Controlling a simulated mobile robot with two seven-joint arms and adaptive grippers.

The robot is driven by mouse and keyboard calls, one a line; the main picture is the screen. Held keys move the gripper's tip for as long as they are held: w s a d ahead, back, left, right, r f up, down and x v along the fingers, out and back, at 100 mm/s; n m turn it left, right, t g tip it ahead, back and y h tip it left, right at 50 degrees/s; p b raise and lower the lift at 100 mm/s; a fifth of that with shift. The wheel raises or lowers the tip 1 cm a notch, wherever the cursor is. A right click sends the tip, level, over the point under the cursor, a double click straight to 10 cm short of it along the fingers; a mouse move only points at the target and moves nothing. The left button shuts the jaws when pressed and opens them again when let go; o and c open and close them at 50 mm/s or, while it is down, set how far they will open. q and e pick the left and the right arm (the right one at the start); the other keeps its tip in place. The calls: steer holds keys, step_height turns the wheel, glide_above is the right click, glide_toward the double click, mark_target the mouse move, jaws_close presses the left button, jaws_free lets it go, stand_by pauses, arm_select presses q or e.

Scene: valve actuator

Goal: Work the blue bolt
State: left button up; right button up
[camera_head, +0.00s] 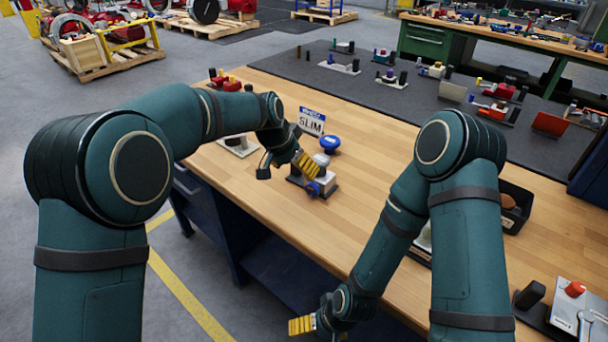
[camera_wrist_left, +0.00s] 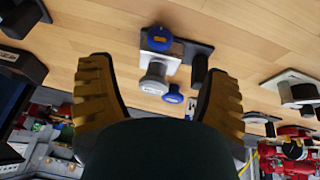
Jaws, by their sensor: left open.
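A sign reading SLIM (camera_head: 312,122) stands behind the fixture. Another small fixture (camera_head: 238,145) sits to the left, partly behind my left arm. A black bin (camera_head: 516,207) and a metal-plated device (camera_head: 580,312) are at right. The wooden bench middle (camera_head: 370,165) is clear.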

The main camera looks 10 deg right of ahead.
mark_target(311, 190)
arm_select(q)
steer(key=x, duration=0.4)
steer(key=b+x, duration=0.1)
steer(key=x, duration=0.3)
steer(key=b+x, duration=0.1)
steer(key=x, duration=0.4)
steer(key=shift+w+d, duration=0.3)
steer(key=shift+w, duration=0.1)
arm_select(e)
steer(key=shift+w+f, duration=0.25)
steer(key=shift+f, duration=0.25)
steer(key=shift+w+f, duration=0.2)
steer(key=shift+f, duration=0.25)
arm_select(q)
steer(key=c, duration=1.2)
steer(key=shift+s+d+m+t+y, duration=0.1)
steer(key=shift+m+t+y, duration=0.2)
steer(key=shift+t+y, duration=0.6)
steer(key=shift+t, duration=0.1)
arm_select(e)
steer(key=shift+f, duration=0.15)
